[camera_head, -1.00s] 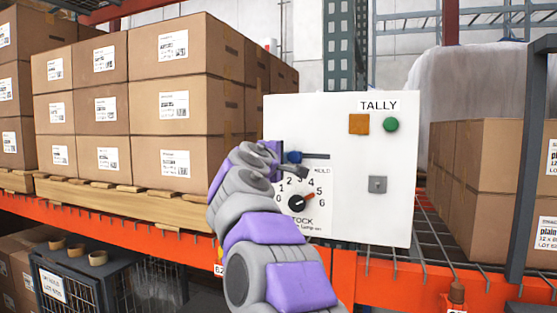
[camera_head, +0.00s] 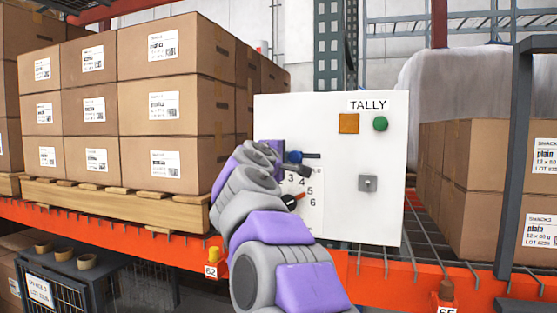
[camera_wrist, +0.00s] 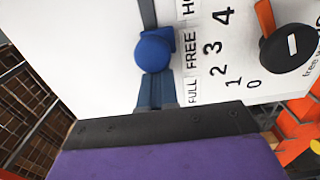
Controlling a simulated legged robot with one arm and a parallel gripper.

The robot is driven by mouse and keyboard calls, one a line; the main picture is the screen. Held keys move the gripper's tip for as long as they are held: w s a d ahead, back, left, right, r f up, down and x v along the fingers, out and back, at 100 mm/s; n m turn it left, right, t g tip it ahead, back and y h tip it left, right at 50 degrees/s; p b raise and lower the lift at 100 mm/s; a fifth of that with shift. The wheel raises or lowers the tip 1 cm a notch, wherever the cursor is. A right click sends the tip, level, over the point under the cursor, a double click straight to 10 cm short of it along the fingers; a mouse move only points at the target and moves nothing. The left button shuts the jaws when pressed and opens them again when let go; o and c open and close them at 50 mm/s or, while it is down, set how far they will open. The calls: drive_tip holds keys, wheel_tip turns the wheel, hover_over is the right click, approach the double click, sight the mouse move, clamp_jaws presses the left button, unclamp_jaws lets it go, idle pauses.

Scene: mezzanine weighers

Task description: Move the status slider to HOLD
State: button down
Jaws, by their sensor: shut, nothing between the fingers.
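The status slider has a blue knob (camera_head: 295,157) on a dark horizontal track (camera_head: 312,155) on the white TALLY panel (camera_head: 335,205). In the wrist view the knob (camera_wrist: 154,48) sits beside the word FREE. FULL is on the gripper side of it; the HOLD label, cut off at the top edge, is on the far side. My gripper (camera_wrist: 157,80) is shut and empty, its fingertips at the FULL side of the knob, seemingly against it. In the head view, my arm partly hides the track's left end and the labels.
An orange square (camera_head: 349,124), a green button (camera_head: 380,124) and a grey square fitting (camera_head: 368,183) are on the panel. Stacked cartons (camera_head: 157,100) stand left; more cartons (camera_head: 470,190) stand right.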

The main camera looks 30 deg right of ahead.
sight(294, 158)
drive_tip(key=shift+s+d, duration=0.35)
drive_tip(key=shift+s, duration=0.1)
drive_tip(key=shift+s+d, duration=0.25)
drive_tip(key=shift+s+d+b, duration=0.35)
drive_tip(key=shift+s+d, duration=0.05)
drive_tip(key=shift+s, duration=0.1)
drive_tip(key=shift+s+d, duration=0.1)
drive_tip(key=shift+s, duration=0.05)
drive_tip(key=shift+w, duration=0.2)
drive_tip(key=shift+w+a, duration=0.4)
drive_tip(key=shift+a, duration=0.15)
